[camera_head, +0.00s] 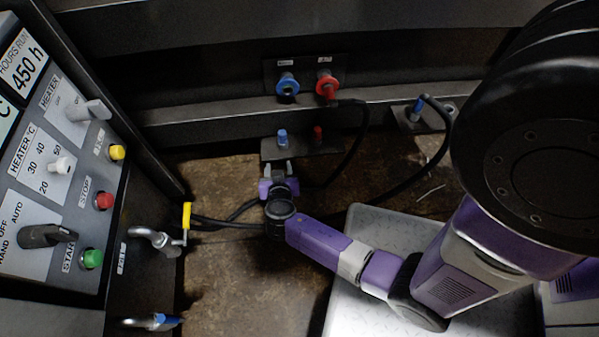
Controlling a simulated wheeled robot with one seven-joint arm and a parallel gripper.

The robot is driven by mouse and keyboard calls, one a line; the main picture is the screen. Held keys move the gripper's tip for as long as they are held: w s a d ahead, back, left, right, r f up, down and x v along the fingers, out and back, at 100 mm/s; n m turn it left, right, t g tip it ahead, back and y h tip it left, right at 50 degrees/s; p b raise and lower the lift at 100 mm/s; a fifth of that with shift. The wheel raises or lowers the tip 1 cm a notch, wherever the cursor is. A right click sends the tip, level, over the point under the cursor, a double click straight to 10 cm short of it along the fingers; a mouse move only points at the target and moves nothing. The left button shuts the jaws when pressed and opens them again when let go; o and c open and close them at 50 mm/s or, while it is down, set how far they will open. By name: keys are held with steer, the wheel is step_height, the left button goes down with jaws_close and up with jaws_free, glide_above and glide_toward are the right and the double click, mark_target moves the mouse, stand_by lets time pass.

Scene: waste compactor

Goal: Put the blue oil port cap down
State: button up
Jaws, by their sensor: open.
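The blue oil port cap (282,137) stands upright on a small dark shelf (304,151) in the middle of the head view. My gripper (280,168) is open at the front edge of that shelf, just below the cap in the picture. Its fingers point toward the cap and appear apart from it; the exact gap is hard to tell. A red cap (318,132) stands on the same shelf, right of the blue one.
Above the shelf are a blue port (288,84) and a red port (327,85). Black hoses (353,150) run behind and right of my gripper. A control panel (65,150) and a yellow-handled valve (187,216) stand left. A metal plate (350,300) lies below my arm.

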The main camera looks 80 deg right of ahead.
steer(key=s+a+r+n+t+y, duration=0.2)
steer(key=s+a+n+t+y, duration=0.15)
steer(key=a, duration=0.65)
steer(key=s+a+r+n+t+y, duration=0.25)
steer(key=s+a+n+y, duration=0.2)
steer(key=a, duration=0.55)
steer(key=s+a+r+n+t+y, duration=0.1)
steer(key=s+a+r+n+t, duration=0.1)
steer(key=r, duration=1)
steer(key=s+a+r+n+t+y, duration=0.2)
steer(key=s+a+r+n, duration=0.1)
steer(key=r, duration=1)
steer(key=shift+s+a+n+t, duration=0.3)
steer(key=shift+s+a+t, duration=0.1)
steer(key=shift+s+a, duration=0.55)
steer(key=shift+s+d+r, duration=0.1)
steer(key=shift+d+r, duration=0.05)
step_height(320, 180, up, 34)
steer(key=p, duration=3.4)
steer(key=shift+f, duration=0.25)
steer(key=shift+c, duration=0.5)
